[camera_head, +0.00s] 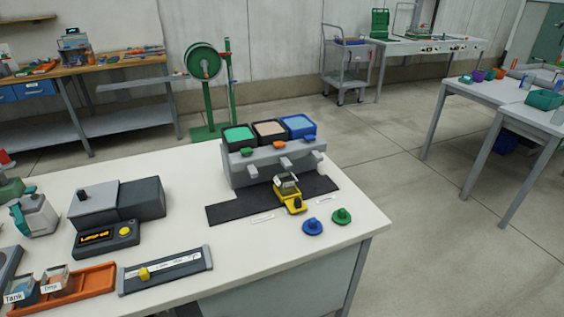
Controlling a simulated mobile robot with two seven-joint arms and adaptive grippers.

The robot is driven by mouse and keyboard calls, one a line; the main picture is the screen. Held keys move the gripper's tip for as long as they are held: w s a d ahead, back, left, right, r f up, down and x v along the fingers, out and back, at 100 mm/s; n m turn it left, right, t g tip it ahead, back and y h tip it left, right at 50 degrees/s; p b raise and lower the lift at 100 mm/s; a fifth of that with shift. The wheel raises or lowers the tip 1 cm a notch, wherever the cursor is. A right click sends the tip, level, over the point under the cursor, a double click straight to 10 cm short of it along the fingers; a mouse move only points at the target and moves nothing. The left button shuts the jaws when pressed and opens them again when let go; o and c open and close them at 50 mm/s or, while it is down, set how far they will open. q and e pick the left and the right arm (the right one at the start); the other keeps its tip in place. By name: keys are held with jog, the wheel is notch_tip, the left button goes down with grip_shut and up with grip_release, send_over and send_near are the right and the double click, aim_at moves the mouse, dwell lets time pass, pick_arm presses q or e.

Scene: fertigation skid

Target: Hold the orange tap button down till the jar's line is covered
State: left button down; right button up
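A grey dispenser (271,165) stands on the white table, with three spouts on its front. The orange tap button (279,145) is in the middle, between a green button (247,152) and a blue button (309,138). A small clear jar (286,182) with a yellow part (294,205) stands on the black mat (235,211), in front of the middle spout. The jar's line and fill level are too small to tell. Neither of my grippers is in view.
Blue (312,227) and green (342,216) knobbed pieces lie near the table's right edge. A grey device (118,205), a slider gauge (165,270) and an orange tray (92,284) stand to the left. White table lies bare between them and the mat.

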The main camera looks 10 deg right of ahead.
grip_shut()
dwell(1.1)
